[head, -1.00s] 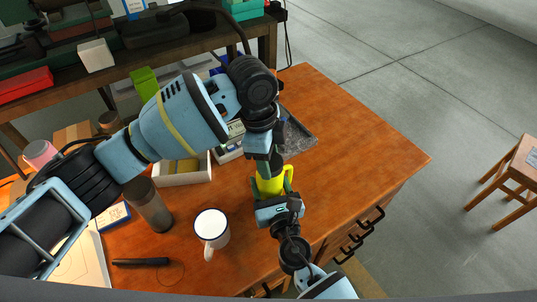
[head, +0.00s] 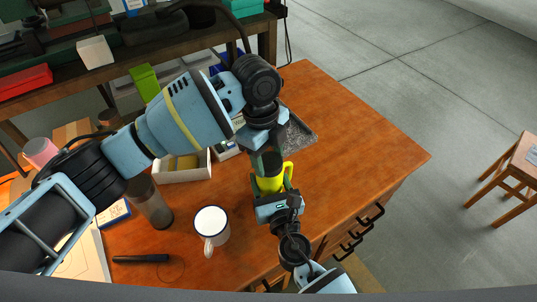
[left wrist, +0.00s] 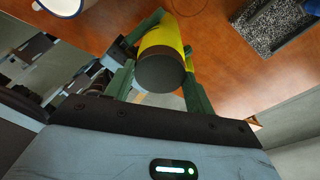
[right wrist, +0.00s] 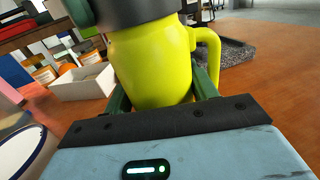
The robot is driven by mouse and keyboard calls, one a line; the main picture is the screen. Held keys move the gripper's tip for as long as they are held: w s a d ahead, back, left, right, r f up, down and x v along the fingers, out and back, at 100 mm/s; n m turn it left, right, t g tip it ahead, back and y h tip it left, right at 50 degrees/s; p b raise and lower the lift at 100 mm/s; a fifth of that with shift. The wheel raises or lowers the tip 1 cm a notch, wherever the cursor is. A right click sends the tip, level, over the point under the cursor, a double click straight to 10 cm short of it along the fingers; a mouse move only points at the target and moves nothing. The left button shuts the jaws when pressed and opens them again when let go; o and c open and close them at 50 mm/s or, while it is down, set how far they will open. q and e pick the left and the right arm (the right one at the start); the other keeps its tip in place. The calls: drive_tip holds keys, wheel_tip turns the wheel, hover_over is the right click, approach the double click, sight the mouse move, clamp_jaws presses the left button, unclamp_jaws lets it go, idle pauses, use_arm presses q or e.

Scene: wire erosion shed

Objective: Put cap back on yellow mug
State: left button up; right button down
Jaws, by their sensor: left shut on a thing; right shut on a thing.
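The yellow mug (head: 270,184) is held off to the right of the white mug, its handle on the right. My right gripper (head: 277,198) is shut on its body; the right wrist view shows the yellow body (right wrist: 150,65) between green fingers. My left gripper (head: 265,155) is above the mug, shut on the dark round cap (left wrist: 160,70). The cap is at the mug's mouth, with yellow showing directly behind it in the left wrist view. The right wrist view shows the cap's dark edge (right wrist: 135,10) meeting the mug's top. I cannot tell whether it is fully seated.
A white mug (head: 211,222) and a brown tumbler (head: 150,205) stand on the wooden table (head: 345,150) to the left. A white box (head: 185,175) and a dark speckled tray (head: 298,135) are behind. The table's right side is clear. A stool (head: 515,165) stands far right.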

use_arm(q)
drive_tip(key=m, duration=0.6)
drive_tip(key=shift+d+g+y, duration=0.1)
drive_tip(key=shift+g+y, duration=0.2)
drive_tip(key=m, duration=0.4)
drive_tip(key=shift+r+m+y, duration=0.1)
drive_tip(key=shift+m+y, duration=0.3)
drive_tip(key=m, duration=0.4)
drive_tip(key=shift+d+m+y, duration=0.1)
drive_tip(key=shift+m+y, duration=0.2)
drive_tip(key=m, duration=0.5)
drive_tip(key=shift+m+y, duration=0.4)
drive_tip(key=o, duration=1)
